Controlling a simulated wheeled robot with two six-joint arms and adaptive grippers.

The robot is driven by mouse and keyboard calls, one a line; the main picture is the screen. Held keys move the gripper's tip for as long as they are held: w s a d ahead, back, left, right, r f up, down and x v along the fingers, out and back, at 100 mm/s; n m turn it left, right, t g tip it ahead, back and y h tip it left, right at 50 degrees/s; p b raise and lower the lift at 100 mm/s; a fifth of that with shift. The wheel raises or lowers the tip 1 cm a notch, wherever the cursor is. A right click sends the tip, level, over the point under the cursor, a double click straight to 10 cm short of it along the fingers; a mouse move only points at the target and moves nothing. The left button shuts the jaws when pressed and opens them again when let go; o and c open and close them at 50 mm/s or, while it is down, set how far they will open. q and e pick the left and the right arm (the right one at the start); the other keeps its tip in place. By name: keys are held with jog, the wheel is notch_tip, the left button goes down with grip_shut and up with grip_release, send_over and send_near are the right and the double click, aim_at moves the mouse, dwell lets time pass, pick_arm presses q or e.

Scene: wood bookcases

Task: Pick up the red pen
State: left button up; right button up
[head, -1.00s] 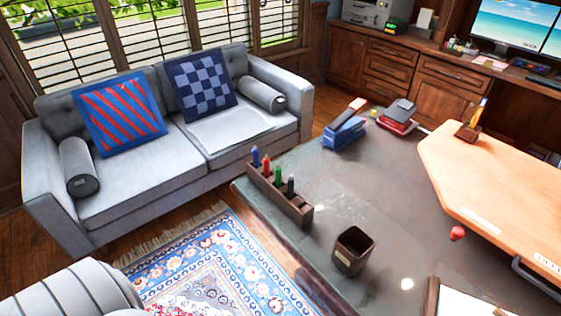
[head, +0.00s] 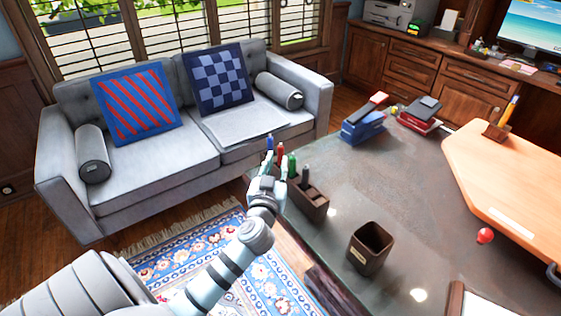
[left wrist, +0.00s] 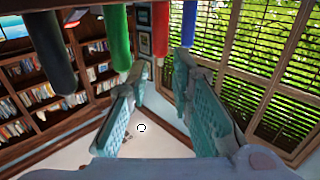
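The red pen (left wrist: 160,28) stands in a dark wooden pen holder (head: 313,205) on the desk. In the left wrist view it lies ahead of the gap between my finger tips, and no contact shows. A blue pen (head: 269,143) is on one side of it; a green pen (head: 292,164) and a black pen (head: 305,174) are on the other. My left gripper (head: 269,166) is beside the holder, open and empty; it also shows in the left wrist view (left wrist: 161,78). In the head view it partly hides the red pen and holder. My right gripper is out of view.
A brown cup (head: 370,249) stands on the desk near the holder. A blue stapler (head: 364,127) and a red hole punch (head: 419,119) are farther back. A grey sofa (head: 160,178) is beyond the desk. The middle of the desk (head: 400,190) is clear.

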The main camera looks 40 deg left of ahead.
aim_at(280, 149)
pick_arm(q)
jog(key=x, duration=0.7)
jog(key=shift+w+a, duration=0.2)
jog(key=shift+r, duration=0.1)
grip_shut()
